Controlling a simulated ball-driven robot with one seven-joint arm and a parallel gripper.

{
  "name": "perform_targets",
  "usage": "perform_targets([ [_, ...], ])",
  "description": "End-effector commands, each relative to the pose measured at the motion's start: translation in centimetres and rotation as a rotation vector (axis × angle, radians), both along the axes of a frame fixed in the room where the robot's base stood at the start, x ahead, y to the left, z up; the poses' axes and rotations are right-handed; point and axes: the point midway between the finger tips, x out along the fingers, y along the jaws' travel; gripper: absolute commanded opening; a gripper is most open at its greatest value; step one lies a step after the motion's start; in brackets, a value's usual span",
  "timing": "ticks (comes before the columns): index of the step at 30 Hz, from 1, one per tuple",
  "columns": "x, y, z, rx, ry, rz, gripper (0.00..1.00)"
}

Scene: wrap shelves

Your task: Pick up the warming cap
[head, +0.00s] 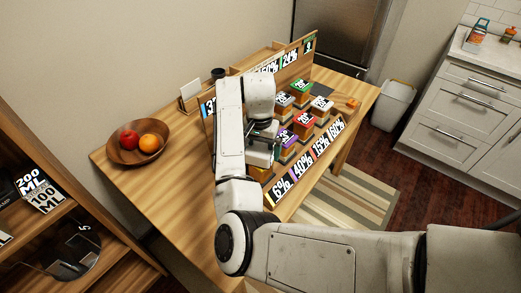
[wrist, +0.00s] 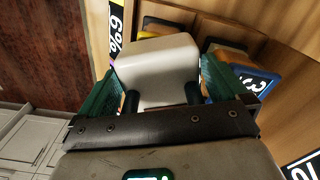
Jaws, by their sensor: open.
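My gripper (wrist: 160,78) is open, with its two dark green fingers on either side of a cream-white block with rounded edges. The block (wrist: 158,62) fills much of the space between the fingers; I cannot tell whether they touch it. No label shows on it, so I cannot confirm that it is the warming cap.
Beside the fingers in the wrist view is a wooden block with a blue numbered label (wrist: 258,78). Several blocks with coloured tops, such as a purple one (head: 302,119), fill the rack. A fruit bowl (head: 118,152) stands left on the table.

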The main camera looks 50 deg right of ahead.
Motion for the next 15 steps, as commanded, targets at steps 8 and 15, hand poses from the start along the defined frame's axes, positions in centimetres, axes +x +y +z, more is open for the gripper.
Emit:
perform_targets([
  [8,0.02,0.00,-0.01,-0.001,-0.001,0.000,0.91],
  [15,0.04,-0.01,0.02,-0.001,-0.001,0.000,0.68],
])
